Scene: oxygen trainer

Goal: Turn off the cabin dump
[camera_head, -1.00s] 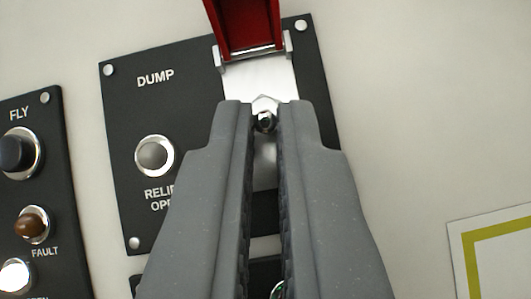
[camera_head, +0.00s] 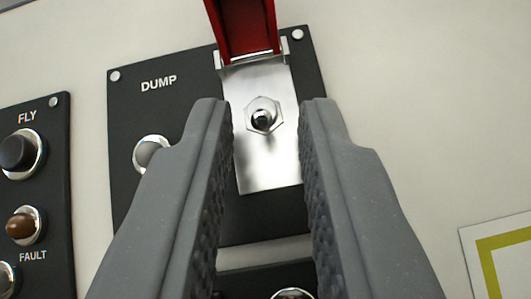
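The black DUMP panel (camera_head: 170,108) fills the middle of the view. On it a bright metal plate (camera_head: 265,165) carries a small toggle switch (camera_head: 262,118) with a hex nut. The red guard cover (camera_head: 243,25) is raised above the plate. A round grey lamp or button (camera_head: 149,153) sits left on the panel, partly hidden by my left finger. My gripper (camera_head: 267,108) is open and empty. Its fingertips are on either side of the toggle in the picture, with clear gaps. The toggle points roughly toward the camera; its exact position I cannot tell.
At the left is another black panel with a dark FLY knob (camera_head: 17,152) and a brown FAULT lamp (camera_head: 22,224). A further panel (camera_head: 235,283) shows below between my fingers. A yellow-bordered placard (camera_head: 500,250) is at lower right. The pale wall right of the panel is bare.

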